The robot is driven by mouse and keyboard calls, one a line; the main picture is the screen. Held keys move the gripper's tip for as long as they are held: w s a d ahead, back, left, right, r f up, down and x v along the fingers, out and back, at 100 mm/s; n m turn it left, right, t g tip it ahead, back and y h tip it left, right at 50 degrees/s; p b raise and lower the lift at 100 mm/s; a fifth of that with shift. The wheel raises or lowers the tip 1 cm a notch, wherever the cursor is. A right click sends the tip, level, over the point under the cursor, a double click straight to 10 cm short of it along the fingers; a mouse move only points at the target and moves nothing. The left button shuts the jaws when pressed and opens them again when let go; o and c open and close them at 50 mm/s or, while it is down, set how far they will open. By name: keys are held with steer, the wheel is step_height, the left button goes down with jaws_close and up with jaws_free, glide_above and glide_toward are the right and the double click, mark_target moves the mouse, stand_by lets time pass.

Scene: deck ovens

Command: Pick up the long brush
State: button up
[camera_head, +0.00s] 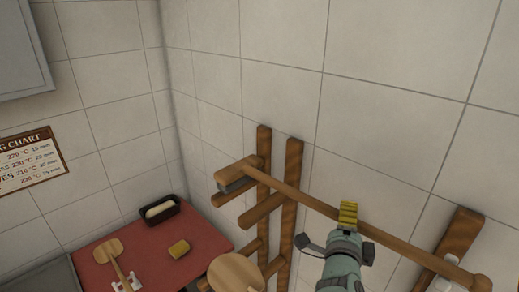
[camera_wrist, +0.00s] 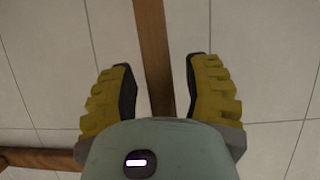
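The long brush has a long wooden handle (camera_head: 305,197) that slopes down to the right across the wall rack. Its block-like head with a grey underside (camera_head: 236,184) is at the upper left end. My gripper (camera_head: 348,212), with yellow ridged fingers, is at the middle of the handle and hides a short part of it. In the wrist view my gripper (camera_wrist: 160,85) is open, its fingers well apart. A wooden bar, which looks like the brush handle (camera_wrist: 151,45), runs between them with a gap on both sides. I cannot tell how deep it sits between them.
A wooden rack (camera_head: 289,195) with pegs stands against the tiled wall. A round wooden board (camera_head: 236,272) is below it.

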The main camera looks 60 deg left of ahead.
jaws_close()
steer(key=shift+r, duration=0.1)
stand_by(0.6)
